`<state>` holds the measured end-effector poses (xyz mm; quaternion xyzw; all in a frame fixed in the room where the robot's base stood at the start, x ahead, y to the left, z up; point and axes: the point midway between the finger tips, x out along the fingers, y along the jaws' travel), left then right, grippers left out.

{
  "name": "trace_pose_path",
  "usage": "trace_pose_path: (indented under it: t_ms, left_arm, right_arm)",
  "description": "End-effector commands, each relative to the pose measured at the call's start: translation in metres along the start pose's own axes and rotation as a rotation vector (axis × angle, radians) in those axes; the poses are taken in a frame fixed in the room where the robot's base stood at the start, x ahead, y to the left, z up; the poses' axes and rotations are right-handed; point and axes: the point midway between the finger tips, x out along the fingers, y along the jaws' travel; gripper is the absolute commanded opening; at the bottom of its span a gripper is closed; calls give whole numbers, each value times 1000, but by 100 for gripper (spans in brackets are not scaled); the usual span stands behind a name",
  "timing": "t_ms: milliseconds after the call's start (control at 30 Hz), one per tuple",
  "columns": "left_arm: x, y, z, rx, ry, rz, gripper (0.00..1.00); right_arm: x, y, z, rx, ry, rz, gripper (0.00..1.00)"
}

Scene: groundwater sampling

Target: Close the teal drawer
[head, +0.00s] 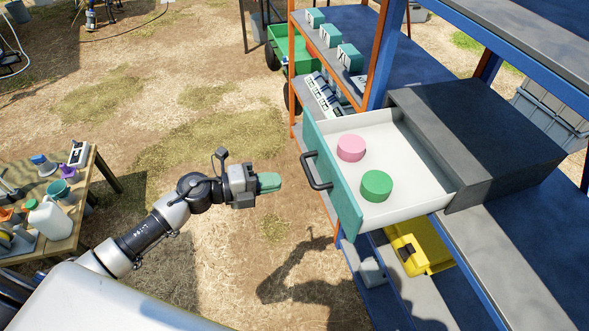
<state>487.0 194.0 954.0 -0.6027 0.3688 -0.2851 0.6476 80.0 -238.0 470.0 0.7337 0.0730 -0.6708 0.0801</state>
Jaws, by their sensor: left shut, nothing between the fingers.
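The teal drawer (333,179) is pulled well out of its dark grey cabinet (480,120) on the shelf rack. Its teal front faces left and carries a dark bar handle (314,172). A pink round object (351,148) and a green round object (376,186) sit inside on the white drawer floor. My left gripper (275,182) is shut and empty, with teal fingertips pointing right at the drawer front. It is apart from the handle, a short gap to the left of it. My right gripper is not in view.
The blue and orange shelf rack (377,60) stands at right, with a yellow case (418,245) below the drawer. A wooden table (85,190) with bottles and tools stands at left. A green cart (288,45) is behind. Open dirt ground lies between.

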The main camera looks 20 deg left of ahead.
Motion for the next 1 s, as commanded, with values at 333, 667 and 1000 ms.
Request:
trace_pose_path:
  t_ms: [333, 667, 1000]
  left_arm:
    - [48, -12, 0, -2, -1, -1, 0]
    - [53, -12, 0, -3, -1, 0, 0]
    - [63, -15, 0, -2, 0, -1, 0]
  right_arm:
    - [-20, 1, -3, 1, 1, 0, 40]
    - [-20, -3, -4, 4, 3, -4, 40]
    - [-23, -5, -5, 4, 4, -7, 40]
